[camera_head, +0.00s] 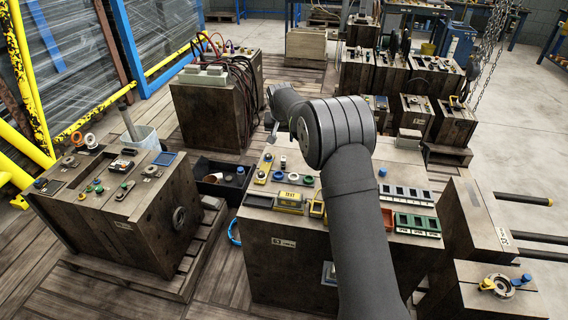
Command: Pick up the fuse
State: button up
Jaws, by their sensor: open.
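My dark grey arm rises from the bottom edge and bends left over the middle block (265,262). At its far end, my gripper (272,132) shows only as small grey parts, open, above the back left of that block. Several small coloured parts lie on the block's top, among them a yellow box (290,200) and a green tray (417,224). They are too small for me to tell which is the fuse. My arm hides part of the block's top.
A left block (120,220) carries knobs and small parts, with a white bucket (143,139) behind it. A cable-draped block (210,110) stands behind. More blocks stand at right, with dark bars (525,199) jutting beside them. Hanging chains (488,55) are at back right.

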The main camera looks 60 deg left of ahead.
aim_at(283, 158)
jog(key=x, duration=1.8)
jog(key=shift+a, duration=0.1)
jog(key=shift+c, duration=0.4)
grip_shut()
